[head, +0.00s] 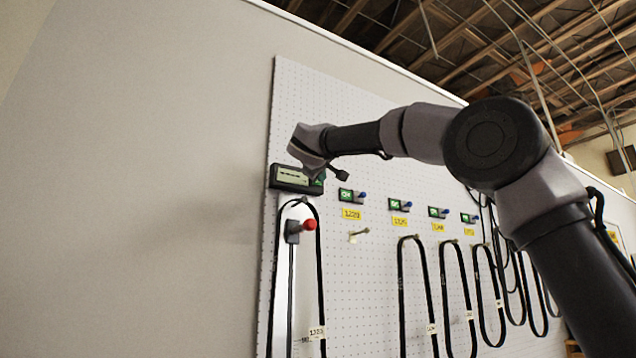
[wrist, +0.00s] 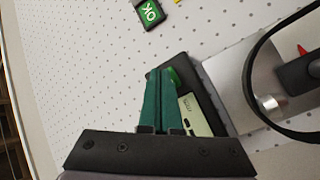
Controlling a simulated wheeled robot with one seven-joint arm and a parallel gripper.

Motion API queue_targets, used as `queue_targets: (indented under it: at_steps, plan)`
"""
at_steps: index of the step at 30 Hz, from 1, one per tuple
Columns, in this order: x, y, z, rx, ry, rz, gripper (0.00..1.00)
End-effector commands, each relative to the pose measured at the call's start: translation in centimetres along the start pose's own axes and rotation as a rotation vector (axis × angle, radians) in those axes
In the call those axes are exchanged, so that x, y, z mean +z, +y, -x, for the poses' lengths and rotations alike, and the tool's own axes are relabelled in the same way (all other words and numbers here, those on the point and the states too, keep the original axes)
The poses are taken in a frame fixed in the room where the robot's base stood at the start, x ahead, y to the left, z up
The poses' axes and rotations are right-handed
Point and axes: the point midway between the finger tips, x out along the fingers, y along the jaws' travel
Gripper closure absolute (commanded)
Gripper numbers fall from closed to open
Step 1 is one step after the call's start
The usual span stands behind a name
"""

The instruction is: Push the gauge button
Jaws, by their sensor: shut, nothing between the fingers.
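The gauge (head: 291,185) is a dark box with a pale display, mounted on the pegboard at its upper left. It also shows in the wrist view (wrist: 213,112), partly covered by my fingers. Its green button (wrist: 174,76) shows just right of the fingertips in the wrist view, and at the right end of the gauge in the head view (head: 318,182). My gripper (wrist: 159,72) is shut and empty, its green fingers together over the gauge beside the button. I cannot tell whether the tips touch the button. In the head view the fingers are hard to make out.
A belt hangs on a pale plate below the gauge, beside a red knob (head: 309,225). Small green-labelled units, one marked OK (wrist: 150,13), sit to the right with yellow tags and hanging black belts. The wall (head: 130,180) at left is bare.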

Motion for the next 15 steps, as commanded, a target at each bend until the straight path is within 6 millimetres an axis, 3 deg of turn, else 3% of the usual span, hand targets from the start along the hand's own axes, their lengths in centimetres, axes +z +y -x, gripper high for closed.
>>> queue_targets:
  at_steps: [15]
  plan:
    - [-0.16, -0.21, -0.28, -0.001, 0.000, 0.000, 1.00]
